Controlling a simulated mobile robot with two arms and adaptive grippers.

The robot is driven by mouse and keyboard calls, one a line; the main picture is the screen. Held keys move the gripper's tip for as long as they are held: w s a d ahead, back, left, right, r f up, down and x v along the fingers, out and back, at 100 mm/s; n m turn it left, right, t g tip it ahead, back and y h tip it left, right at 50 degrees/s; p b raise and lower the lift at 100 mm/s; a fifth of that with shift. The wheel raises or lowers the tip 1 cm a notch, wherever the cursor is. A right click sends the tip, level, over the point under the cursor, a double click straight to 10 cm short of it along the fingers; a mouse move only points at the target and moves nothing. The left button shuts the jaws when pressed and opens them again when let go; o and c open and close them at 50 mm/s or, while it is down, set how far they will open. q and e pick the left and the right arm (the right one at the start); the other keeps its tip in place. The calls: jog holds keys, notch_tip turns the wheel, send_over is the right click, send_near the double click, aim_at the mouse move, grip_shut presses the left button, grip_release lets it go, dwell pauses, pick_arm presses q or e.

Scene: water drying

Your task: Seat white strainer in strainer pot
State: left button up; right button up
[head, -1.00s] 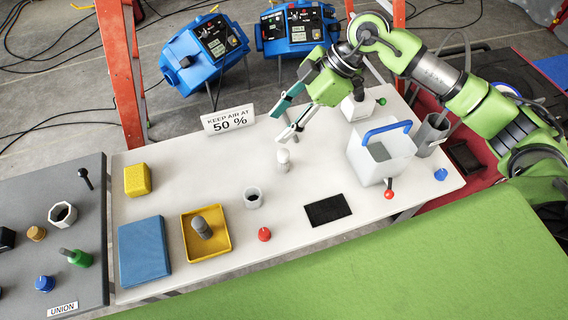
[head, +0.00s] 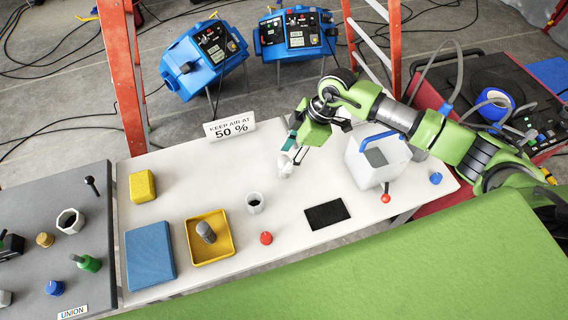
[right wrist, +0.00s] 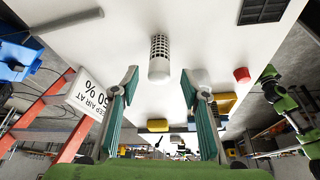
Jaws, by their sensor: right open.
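The white strainer (right wrist: 159,58), a small upright cylinder with a slotted end, stands on the white table. In the head view the strainer (head: 284,170) is partly hidden by my right gripper (head: 291,157). In the right wrist view my right gripper (right wrist: 160,78) is open, its teal fingers apart on either side of the strainer's line, with the strainer just ahead of the tips. The pale open pot (head: 255,203), which looks like the strainer pot, stands empty to the left of the strainer. A green arm, likely my left, shows at right in the wrist view; its gripper is unclear.
A white bin with a blue handle (head: 362,168) stands right of my right gripper. A yellow tray (head: 222,249) holds a grey cylinder. A black mat (head: 326,215), red knob (head: 266,238) and sign (head: 230,129) are nearby. The table between strainer and pot is clear.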

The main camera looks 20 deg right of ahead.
aim_at(286, 159)
jog(key=shift+p+x, duration=0.3)
jog(key=shift+x, duration=0.85)
jog(key=shift+w+a+f, duration=0.15)
jog(key=shift+a+f, duration=0.05)
jog(key=shift+f, duration=0.25)
grip_shut()
pick_arm(q)
jog(key=shift+a+r, duration=0.1)
jog(key=shift+r, duration=0.6)
jog(key=shift+f, duration=0.15)
pick_arm(e)
jog(key=shift+r, duration=0.15)
